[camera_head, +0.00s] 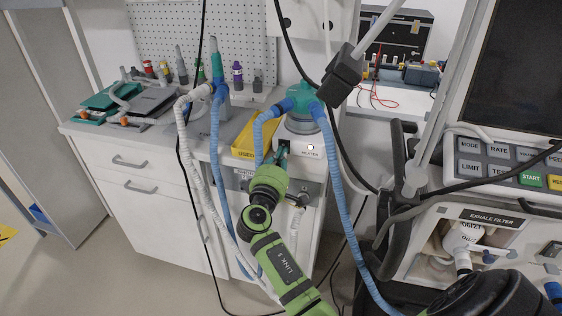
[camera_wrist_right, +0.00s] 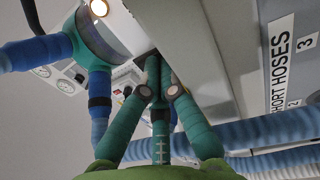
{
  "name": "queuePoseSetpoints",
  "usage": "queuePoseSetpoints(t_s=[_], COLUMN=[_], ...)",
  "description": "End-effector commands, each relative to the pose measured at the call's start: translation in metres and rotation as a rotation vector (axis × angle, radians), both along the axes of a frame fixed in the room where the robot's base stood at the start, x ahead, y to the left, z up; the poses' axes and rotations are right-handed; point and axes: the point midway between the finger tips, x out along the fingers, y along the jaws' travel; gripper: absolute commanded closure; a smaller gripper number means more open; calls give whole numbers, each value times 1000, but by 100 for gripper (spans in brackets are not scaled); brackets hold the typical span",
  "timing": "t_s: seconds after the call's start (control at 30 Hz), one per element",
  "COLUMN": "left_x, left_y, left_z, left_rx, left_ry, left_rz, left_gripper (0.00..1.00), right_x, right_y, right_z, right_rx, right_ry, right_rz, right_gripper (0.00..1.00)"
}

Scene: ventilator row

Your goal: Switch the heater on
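The heater (camera_head: 313,139) is a white box with a "HEATER" label, under a teal and blue hose fitting (camera_head: 301,99). A small pale, bright round lamp or button (camera_head: 310,147) is on its front; it also shows in the right wrist view (camera_wrist_right: 98,8). My right gripper (camera_head: 283,149) reaches the heater's front left of the label. In the right wrist view, its teal fingers (camera_wrist_right: 158,68) come together at a dark recess (camera_wrist_right: 148,55) in the panel. The tips hide what is in the recess, and I cannot tell whether they touch it. My left gripper is not in view.
Blue corrugated hoses (camera_head: 343,190) hang on both sides of my right arm. A yellow tray (camera_head: 245,139) sits just left of the heater. A ventilator (camera_head: 500,170) with buttons stands at the right. A cabinet (camera_head: 140,185) with drawers is at the left.

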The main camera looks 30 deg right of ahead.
Motion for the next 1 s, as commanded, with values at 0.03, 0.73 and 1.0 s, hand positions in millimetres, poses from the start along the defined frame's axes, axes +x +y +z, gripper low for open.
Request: queuePoseSetpoints(t_s=[0.03,0.73,1.0], left_x=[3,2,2], left_y=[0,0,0], left_z=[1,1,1], left_rx=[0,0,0], left_ry=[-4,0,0], left_rz=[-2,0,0], left_gripper=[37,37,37], right_x=[0,-52,-55], right_y=[-2,61,63], right_z=[4,-4,-3], right_rx=[-4,-4,-3], right_ry=[-4,-3,-4], right_rz=[-2,1,0], right_gripper=[100,100,100])
